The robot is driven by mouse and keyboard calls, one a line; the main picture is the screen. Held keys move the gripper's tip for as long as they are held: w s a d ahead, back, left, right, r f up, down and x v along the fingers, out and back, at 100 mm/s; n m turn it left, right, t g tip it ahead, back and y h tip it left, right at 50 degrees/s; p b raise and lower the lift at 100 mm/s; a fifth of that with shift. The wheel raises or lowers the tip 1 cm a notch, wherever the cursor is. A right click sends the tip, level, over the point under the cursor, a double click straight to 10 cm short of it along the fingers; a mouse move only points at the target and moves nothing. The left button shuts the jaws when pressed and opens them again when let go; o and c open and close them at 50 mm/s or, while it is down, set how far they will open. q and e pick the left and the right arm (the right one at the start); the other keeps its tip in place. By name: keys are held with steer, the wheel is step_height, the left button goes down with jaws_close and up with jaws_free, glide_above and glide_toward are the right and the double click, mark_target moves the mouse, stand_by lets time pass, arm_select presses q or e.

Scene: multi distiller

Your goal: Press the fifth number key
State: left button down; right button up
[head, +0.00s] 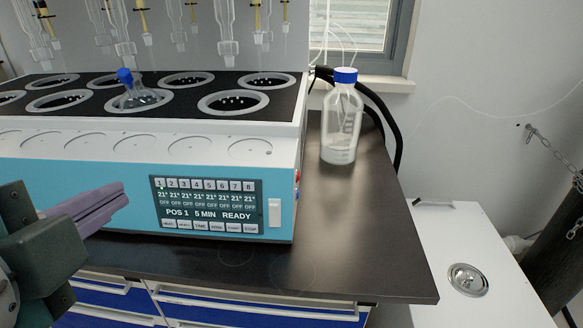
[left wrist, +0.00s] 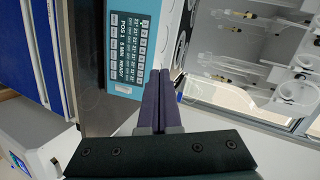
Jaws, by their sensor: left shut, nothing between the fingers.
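The distiller's control panel (head: 207,205) is on the blue front of the machine. Its top row has number keys 1 to 8, and the fifth number key (head: 209,185) is in plain view. The display reads POS 1, 5 MIN, READY, with 21° and OFF in each column. My left gripper (head: 126,194) is shut and empty, its purple fingers pointing right, left of the panel and apart from it. In the left wrist view the shut fingers (left wrist: 166,80) lie beside the panel (left wrist: 128,48), which looks rotated; single keys are too small to read there. My right gripper is not in view.
A white switch (head: 275,213) is right of the panel. A flask with a blue stopper (head: 140,97) sits in a heating well. A blue-capped bottle (head: 342,125) stands on the dark bench (head: 370,240). Space in front of the panel looks clear.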

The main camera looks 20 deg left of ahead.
arm_select(q)
step_height(320, 180, down, 8)
steer(key=w+d+m+t+h+b, duration=0.1)
steer(key=d+m+t+b, duration=0.1)
steer(key=b, duration=0.6)
steer(key=shift+d+m+t+b, duration=0.15)
steer(key=shift+m+t+b, duration=0.2)
steer(key=shift+m, duration=0.55)
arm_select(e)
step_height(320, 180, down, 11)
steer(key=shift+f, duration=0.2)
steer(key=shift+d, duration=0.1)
arm_select(q)
steer(key=shift+w+f, duration=0.1)
glide_toward(209, 186)
steer(key=x, duration=0.6)
steer(key=shift+w, duration=0.4)
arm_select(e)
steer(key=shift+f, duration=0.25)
